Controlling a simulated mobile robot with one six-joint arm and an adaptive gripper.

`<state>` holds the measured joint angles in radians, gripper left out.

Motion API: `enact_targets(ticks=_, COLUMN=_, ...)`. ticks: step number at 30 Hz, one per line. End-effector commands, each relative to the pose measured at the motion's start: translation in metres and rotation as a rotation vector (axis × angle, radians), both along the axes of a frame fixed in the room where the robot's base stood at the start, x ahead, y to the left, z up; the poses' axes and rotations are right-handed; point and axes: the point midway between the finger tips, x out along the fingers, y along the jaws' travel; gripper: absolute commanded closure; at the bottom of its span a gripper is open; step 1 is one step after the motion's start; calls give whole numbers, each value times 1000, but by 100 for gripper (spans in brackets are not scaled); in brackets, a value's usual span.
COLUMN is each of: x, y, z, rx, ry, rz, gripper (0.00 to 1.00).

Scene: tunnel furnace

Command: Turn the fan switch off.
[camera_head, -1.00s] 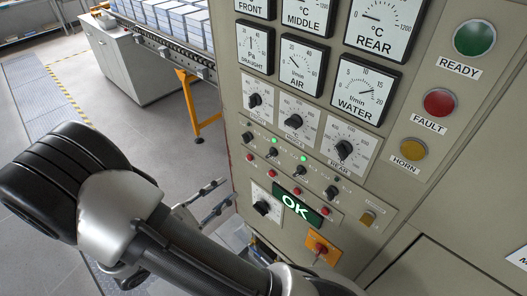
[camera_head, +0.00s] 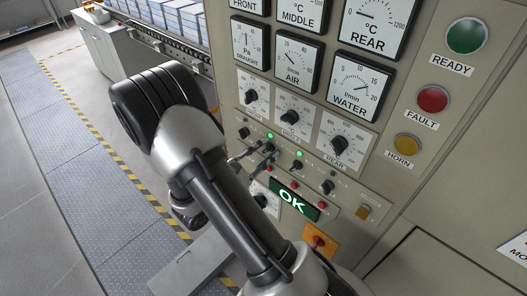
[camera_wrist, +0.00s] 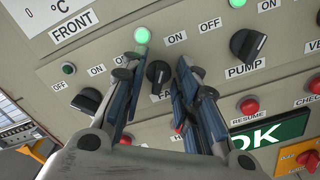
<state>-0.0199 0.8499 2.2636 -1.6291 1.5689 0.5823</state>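The fan switch (camera_wrist: 158,74) is a black rotary knob on the beige control panel, with a partly hidden label starting "FA" below it. A green lamp (camera_wrist: 142,36) above it is lit. In the wrist view my gripper (camera_wrist: 156,68) is open, one finger on each side of the knob, with gaps visible; I cannot tell whether a finger touches it. In the head view my gripper (camera_head: 259,157) is at the row of small knobs, and its fingers partly cover the fan switch there.
The pump knob (camera_wrist: 247,44) is close right of the fingers, and another black knob (camera_wrist: 90,101) is close left. Red buttons (camera_wrist: 249,105) and the green OK display (camera_wrist: 270,134) lie below. Larger dials (camera_head: 340,144) and gauges are above. Floor left of the panel is open.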

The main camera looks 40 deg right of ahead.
Motion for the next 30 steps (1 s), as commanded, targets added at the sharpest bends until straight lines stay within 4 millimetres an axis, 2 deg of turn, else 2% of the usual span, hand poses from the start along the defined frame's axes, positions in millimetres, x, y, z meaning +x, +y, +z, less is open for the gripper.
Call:
enact_targets(ticks=8, x=0, y=-2, z=0, rx=-1, ry=0, rz=1, gripper=72)
enact_targets(ticks=21, x=0, y=-2, z=0, rx=0, ry=-1, rz=0, gripper=100)
enact_targets(ticks=30, x=0, y=-2, z=0, rx=-2, ry=21, rz=0, gripper=100)
